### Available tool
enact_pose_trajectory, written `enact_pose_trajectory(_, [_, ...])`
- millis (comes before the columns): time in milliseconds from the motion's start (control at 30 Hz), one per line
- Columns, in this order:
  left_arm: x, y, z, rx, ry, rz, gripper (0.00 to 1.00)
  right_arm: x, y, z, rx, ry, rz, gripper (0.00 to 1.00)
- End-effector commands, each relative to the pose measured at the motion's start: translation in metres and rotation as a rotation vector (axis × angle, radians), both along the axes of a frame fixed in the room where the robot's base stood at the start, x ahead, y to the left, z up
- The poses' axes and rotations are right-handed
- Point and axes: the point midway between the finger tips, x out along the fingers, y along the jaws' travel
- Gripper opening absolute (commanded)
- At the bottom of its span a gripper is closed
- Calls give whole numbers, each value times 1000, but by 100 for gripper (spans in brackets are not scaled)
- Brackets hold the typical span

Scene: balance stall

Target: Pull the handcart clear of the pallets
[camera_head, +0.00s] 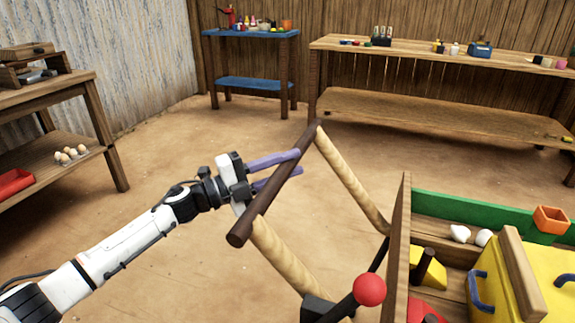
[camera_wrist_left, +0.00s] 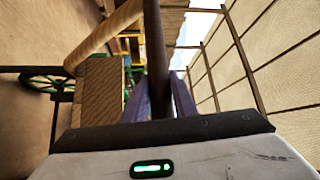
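The handcart fills the lower right of the head view; its wooden front board (camera_head: 397,250) and green side board (camera_head: 470,212) show. Two pale shafts (camera_head: 350,182) run from it to a dark round handle bar (camera_head: 262,208), which slants across the middle. My left gripper (camera_head: 285,167) has its purple fingers on either side of this bar. In the left wrist view the bar (camera_wrist_left: 157,60) fills the gap between the fingers, which look shut on it. My right gripper is out of view. I cannot make out the pallets clearly.
The cart carries a yellow box (camera_head: 500,280), an orange pot (camera_head: 550,219) and white round items. A red ball (camera_head: 370,290) tops a dark rod nearby. A wooden shelf table (camera_head: 100,130) stands left, a blue table (camera_head: 250,34) and long bench (camera_head: 420,108) behind. Floor between is bare.

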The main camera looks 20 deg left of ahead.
Motion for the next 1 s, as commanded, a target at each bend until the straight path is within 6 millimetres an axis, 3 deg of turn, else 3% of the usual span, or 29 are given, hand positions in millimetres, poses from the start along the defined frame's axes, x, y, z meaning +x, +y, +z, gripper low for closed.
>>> enact_pose_trajectory(200, [0, 3, -1, 1, 1, 0, 0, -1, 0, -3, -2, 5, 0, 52])
enact_pose_trajectory(367, [1, 19, -2, 2, 1, 4, 0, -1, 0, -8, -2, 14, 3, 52])
enact_pose_trajectory(700, [4, 98, -3, 1, 1, 17, 0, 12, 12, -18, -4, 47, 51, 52])
enact_pose_trajectory(1000, [5, 153, -2, 0, -1, 7, 0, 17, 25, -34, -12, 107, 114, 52])
